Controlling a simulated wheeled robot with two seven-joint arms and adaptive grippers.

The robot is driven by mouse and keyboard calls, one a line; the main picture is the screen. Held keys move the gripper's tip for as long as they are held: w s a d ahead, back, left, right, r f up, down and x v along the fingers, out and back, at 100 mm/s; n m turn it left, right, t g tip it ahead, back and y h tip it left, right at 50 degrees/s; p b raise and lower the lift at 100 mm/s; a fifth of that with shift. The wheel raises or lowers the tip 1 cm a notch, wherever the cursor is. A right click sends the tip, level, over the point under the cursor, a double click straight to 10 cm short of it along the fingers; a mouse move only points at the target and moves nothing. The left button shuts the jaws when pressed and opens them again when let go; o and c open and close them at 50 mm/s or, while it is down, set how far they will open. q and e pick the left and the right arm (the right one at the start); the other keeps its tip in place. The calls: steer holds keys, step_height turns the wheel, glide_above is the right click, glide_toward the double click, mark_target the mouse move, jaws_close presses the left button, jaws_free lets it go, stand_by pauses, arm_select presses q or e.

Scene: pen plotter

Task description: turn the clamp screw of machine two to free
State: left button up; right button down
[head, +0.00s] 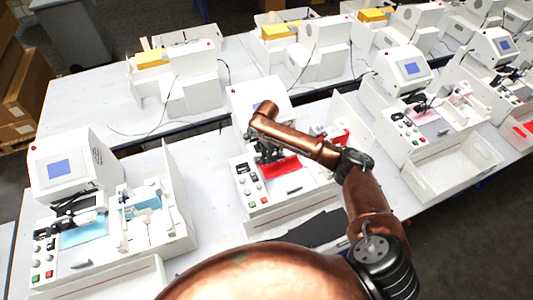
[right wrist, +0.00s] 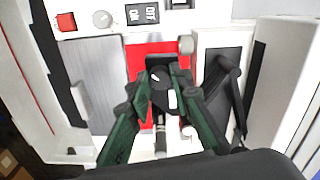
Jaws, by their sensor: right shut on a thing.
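The middle machine (head: 262,205), which I take as machine two, has a white body, a red sheet and a row of buttons. My right arm reaches over it, and my right gripper (head: 268,157) points down at its pen carriage. In the right wrist view, the dark green fingers of my right gripper (right wrist: 162,92) are closed around a round black knob (right wrist: 160,76), apparently the clamp screw. The knob has a pale mark and sits above the red sheet (right wrist: 142,58). In the head view the gripper and arm hide the knob. My left gripper is not in view.
Similar machines stand to the left (head: 62,165) and right (head: 402,68) on the long white table (head: 215,158). A white side wall (right wrist: 285,85) stands close right of my gripper in the wrist view. A black lever-like part (right wrist: 228,85) lies beside the right finger.

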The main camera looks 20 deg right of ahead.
steer(key=shift+a+r+n+p, duration=0.1)
steer(key=shift+r+n+p, duration=0.05)
steer(key=shift+n+p, duration=0.7)
steer(key=n+p, duration=0.1)
steer(key=n, duration=0.1)
steer(key=shift+n, duration=0.35)
steer(key=n, duration=0.3)
steer(key=shift+f+n, duration=0.2)
steer(key=shift+n, duration=0.2)
steer(key=n, duration=0.3)
steer(key=shift+n, duration=0.3)
steer(key=n, duration=0.6)
steer(key=shift+n, duration=0.4)
steer(key=c, duration=1.7)
jaws_free()
steer(key=shift+c, duration=0.2)
